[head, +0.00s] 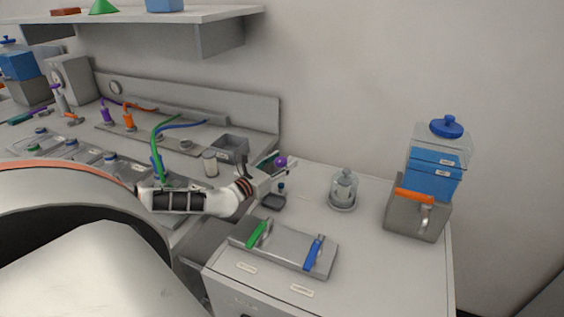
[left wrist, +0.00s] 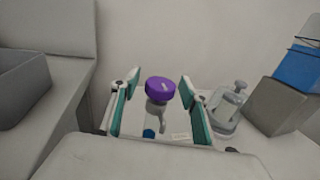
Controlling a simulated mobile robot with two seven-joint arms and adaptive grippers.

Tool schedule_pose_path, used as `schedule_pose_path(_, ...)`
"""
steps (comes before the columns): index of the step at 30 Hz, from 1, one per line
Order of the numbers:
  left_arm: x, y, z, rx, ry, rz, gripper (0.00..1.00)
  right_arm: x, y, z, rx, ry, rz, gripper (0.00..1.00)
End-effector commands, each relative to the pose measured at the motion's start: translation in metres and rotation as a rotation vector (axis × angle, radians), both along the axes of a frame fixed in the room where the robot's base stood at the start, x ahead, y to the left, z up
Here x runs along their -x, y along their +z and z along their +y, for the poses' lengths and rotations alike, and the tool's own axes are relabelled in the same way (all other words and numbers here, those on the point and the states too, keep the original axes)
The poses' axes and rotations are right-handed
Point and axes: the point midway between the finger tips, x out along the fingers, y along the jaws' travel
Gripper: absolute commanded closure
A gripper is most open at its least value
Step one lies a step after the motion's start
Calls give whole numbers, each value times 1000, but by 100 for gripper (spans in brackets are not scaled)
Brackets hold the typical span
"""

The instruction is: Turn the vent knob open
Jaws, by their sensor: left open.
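The vent knob (head: 282,161) is a small purple round knob at the back of the right-hand worktop. In the left wrist view the purple knob (left wrist: 160,90) shows a pale mark on its top and sits above a light fitting with a blue part low down. My left gripper (head: 272,164) is open at the knob. In the left wrist view its two teal-padded fingers (left wrist: 159,98) stand apart, one on each side of the knob, with gaps and no visible contact. The base of the fitting is partly hidden by the gripper. My right gripper is not in view.
A glass vessel (head: 344,190) and a blue-filled tank (head: 433,171) on a grey base stand to the right. A tray (head: 287,255) with green and blue handles lies in front. A grey bin (head: 229,148) is at the left, near my wrist. Bare worktop lies between tray and tank.

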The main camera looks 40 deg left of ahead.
Motion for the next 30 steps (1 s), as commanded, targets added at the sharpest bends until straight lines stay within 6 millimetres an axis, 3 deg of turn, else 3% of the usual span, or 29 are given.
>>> schedule_pose_path(7, -1, 0, 0, 0, -1, 0, 55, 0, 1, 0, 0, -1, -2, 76)
schedule_pose_path(12, -1, 0, 0, 0, 0, 0, 95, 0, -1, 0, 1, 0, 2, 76)
schedule_pose_path(21, 0, 0, -1, 3, 16, 1, 94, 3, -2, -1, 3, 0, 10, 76)
schedule_pose_path(30, 0, 2, -1, 8, 145, 1, 94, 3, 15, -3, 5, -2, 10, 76)
